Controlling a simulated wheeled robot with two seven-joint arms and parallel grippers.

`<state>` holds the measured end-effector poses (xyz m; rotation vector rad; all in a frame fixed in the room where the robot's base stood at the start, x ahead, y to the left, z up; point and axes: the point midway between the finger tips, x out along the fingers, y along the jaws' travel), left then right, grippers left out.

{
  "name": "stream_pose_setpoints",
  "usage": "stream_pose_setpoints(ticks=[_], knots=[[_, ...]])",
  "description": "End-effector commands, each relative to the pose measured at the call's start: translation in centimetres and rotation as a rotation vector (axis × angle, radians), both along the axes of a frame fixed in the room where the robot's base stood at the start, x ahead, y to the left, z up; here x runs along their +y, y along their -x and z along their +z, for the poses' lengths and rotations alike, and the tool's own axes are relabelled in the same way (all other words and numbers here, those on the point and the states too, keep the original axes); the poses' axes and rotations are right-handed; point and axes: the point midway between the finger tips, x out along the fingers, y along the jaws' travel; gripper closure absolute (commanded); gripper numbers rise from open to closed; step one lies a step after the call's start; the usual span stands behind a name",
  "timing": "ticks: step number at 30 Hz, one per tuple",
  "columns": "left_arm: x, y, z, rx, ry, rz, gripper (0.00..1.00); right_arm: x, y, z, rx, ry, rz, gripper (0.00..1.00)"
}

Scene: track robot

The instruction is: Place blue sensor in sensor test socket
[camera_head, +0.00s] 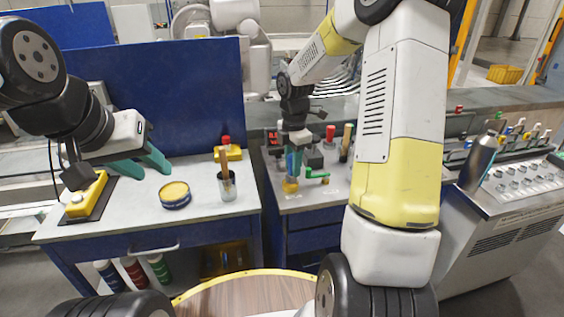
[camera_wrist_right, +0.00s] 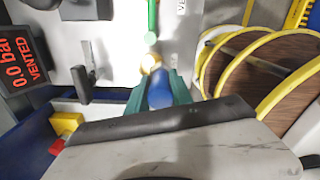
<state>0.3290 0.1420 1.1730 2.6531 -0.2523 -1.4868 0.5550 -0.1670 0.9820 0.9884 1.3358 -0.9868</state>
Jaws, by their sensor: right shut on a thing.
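The blue sensor (camera_head: 290,162) is upright between the teal fingers of my right gripper (camera_head: 294,160), which is shut on it. In the right wrist view the blue sensor (camera_wrist_right: 160,92) sits between the fingertips (camera_wrist_right: 160,96). The brass test socket (camera_head: 290,186) is directly below the sensor on the grey bench; it also shows just beyond the sensor in the wrist view (camera_wrist_right: 150,62). I cannot tell whether sensor and socket touch. My left gripper (camera_head: 143,166) is open and empty over the left table.
A green valve handle (camera_head: 316,174) is beside the socket. A display (camera_wrist_right: 24,61) reads 0.0 bar, VENTED. The left table holds a yellow-topped tin (camera_head: 175,194), a metal cup (camera_head: 227,187) and a yellow button box (camera_head: 87,195). A metal flask (camera_head: 478,160) stands at the right.

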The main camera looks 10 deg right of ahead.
Motion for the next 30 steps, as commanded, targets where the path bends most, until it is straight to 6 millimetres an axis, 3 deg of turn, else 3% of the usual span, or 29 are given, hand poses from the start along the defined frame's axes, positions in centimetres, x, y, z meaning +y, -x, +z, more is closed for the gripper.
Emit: stream_pose_setpoints(ticks=[7, 14, 26, 27, 30], knots=[[0.0, 0.0, 0.0, 0.0, 0.0, 0.0, 0.64, 0.1, -1.9, -0.2, 0.0, 0.0, 0.0, 1.0], [0.0, 0.0, 0.0, 0.0, 0.0, 0.0, 0.64, 0.1, -1.7, -3.6, 0.002, 0.001, 0.001, 1.0], [0.0, 0.0, 0.0, 0.0, 0.0, 0.0, 0.64, 0.1, -1.7, -4.1, 0.001, 0.0, 0.0, 1.0], [0.0, 0.0, 0.0, 0.0, 0.0, 0.0, 0.64, 0.1, -1.7, -4.2, 0.0, 0.0, 0.0, 0.71], [0.0, 0.0, 0.0, 0.0, 0.0, 0.0, 0.64, 0.1, -1.7, -4.1, 0.0, 0.0, -0.001, 0.52]])
